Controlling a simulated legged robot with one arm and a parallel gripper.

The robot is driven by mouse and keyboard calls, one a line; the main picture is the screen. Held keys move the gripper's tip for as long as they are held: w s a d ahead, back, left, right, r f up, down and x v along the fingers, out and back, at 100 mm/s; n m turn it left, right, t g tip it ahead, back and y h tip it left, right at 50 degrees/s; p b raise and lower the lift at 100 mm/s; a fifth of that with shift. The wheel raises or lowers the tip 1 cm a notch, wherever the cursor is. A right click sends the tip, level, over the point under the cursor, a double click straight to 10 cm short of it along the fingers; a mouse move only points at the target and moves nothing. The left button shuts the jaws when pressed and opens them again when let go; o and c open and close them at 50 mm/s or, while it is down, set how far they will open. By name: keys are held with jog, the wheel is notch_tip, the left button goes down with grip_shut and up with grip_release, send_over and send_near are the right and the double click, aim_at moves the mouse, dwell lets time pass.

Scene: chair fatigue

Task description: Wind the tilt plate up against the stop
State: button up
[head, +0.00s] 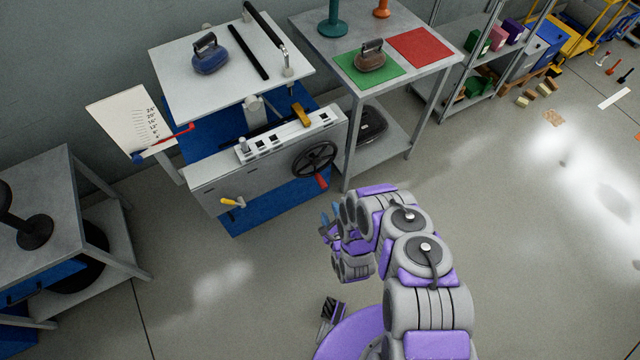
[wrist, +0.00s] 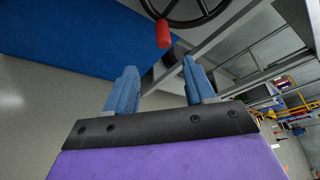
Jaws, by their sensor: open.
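The tilt plate (head: 225,72) is a pale flat board on top of the test machine, with a blue weight with a handle (head: 210,55) and a black bar on it. The black handwheel (head: 313,158) is on the machine's front face, with a red crank handle (head: 321,181) at its lower right. In the wrist view the red handle (wrist: 163,33) hangs from the wheel (wrist: 190,8) beyond the fingertips. My gripper (wrist: 155,82) is open, with nothing between its blue fingers. In the head view my gripper (head: 328,222) is below the wheel, apart from it, partly hidden by my wrist.
An angle scale card (head: 128,115) with a red pointer (head: 172,138) stands at the machine's left. A yellow lever (head: 232,202) sticks out of the front. To the right, a table has a green pad (head: 350,72) with a brown weight (head: 370,56) and a red pad (head: 420,47). Floor in front is clear.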

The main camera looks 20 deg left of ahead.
jog(key=b, duration=0.2)
send_near(323, 189)
jog(key=w, duration=0.2)
jog(key=x, duration=0.3)
jog(key=b+x, duration=0.1)
jog(key=x, duration=0.2)
jog(key=a+b+x, duration=0.1)
jog(key=x, duration=0.2)
jog(key=shift+s+f, duration=0.1)
jog(key=shift+s, duration=0.25)
jog(key=shift+w+b, duration=0.3)
jog(key=shift+w, duration=0.45)
jog(key=shift+w+a+f, duration=0.15)
jog(key=shift+a+f, duration=0.05)
jog(key=shift+a, duration=0.3)
jog(key=shift+d+r, duration=0.1)
jog(key=shift+d, duration=0.15)
jog(key=c, duration=0.5)
grip_shut()
